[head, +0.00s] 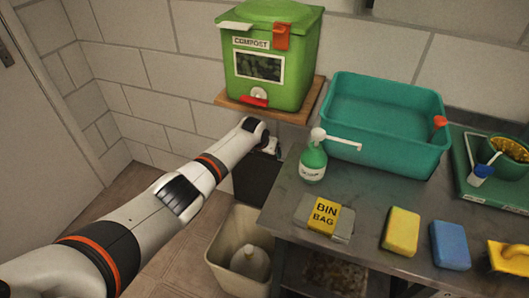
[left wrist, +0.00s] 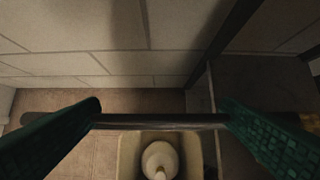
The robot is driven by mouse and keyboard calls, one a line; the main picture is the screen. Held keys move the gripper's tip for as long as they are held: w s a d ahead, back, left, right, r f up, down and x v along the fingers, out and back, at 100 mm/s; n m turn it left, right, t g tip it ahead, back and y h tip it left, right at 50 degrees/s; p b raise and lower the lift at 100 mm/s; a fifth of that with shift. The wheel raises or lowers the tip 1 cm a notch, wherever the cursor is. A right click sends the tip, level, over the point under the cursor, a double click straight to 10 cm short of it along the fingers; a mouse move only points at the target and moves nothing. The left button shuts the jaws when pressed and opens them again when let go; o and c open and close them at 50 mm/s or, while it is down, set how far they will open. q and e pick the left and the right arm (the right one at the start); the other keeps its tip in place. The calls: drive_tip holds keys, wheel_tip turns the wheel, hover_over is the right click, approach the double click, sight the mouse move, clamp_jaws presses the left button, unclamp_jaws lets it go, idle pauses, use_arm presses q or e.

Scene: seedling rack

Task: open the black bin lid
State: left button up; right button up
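A black bin (head: 257,182) stands against the wall beside the table, behind a cream bin, and is partly hidden by my left arm and gripper. My left gripper (head: 270,147) is at its top. In the left wrist view the two green-padded fingers (left wrist: 160,108) are wide apart. A dark, thin bar (left wrist: 160,121) runs across between and past them; it looks like an edge of the black bin or its lid, but I cannot tell which. Contact with it is unclear, and I cannot tell how far the lid is raised. My right gripper is not in view.
A cream bin (head: 228,246) holds a white jug (head: 250,263). A green compost box (head: 268,60) sits on a wooden shelf (head: 222,99) above. The grey table (head: 365,190) at right carries a spray bottle (head: 313,164), bin bags (head: 324,217), sponges and a teal tub (head: 385,120).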

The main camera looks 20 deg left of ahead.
use_arm(q)
drive_tip(key=shift+o, duration=1.1)
drive_tip(key=shift+s, duration=0.1)
drive_tip(key=p+v, duration=0.3)
drive_tip(key=v, duration=0.9)
